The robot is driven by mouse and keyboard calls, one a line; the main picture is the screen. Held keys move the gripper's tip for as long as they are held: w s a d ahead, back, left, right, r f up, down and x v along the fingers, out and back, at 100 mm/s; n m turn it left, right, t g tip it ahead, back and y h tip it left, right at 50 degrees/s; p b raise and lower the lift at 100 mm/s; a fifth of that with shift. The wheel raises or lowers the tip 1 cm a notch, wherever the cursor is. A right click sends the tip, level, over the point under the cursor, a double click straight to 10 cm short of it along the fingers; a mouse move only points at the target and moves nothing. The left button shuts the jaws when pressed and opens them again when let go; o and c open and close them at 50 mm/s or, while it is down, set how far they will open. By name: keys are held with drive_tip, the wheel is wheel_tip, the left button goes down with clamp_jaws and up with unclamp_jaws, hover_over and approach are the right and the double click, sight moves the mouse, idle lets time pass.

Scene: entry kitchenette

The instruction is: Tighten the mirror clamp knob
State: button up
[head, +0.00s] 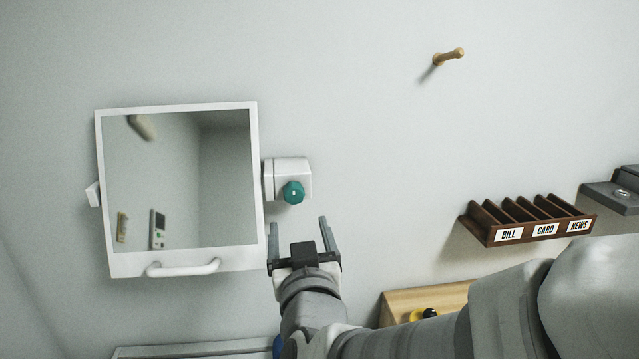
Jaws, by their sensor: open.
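The mirror (150,190) hangs on the wall at the left in the head view, in a white frame with a white handle (184,268) at its bottom edge. A white clamp block (283,172) sits at the frame's right side. The teal clamp knob (293,192) is on the front of that block. My gripper (298,235) is just below the knob in the picture, its two fingers pointing up and spread apart. It is open with nothing between the fingers. The knob looks clear of the fingers, though the depth between them is hard to tell.
A wooden peg (449,57) sticks out of the wall at upper right. A brown rack (526,219) labelled BILL, CARD and NEWS is at the right, beside a grey fixture (610,197). A wooden surface (410,301) shows partly behind my arm. The wall around the knob is bare.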

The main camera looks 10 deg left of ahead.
sight(294, 196)
drive_tip(key=p+x, duration=0.5)
drive_tip(key=x, duration=0.6)
drive_tip(key=shift+w+a+p, duration=0.15)
drive_tip(key=shift+w+p, duration=0.2)
drive_tip(key=shift+p, duration=0.05)
clamp_jaws()
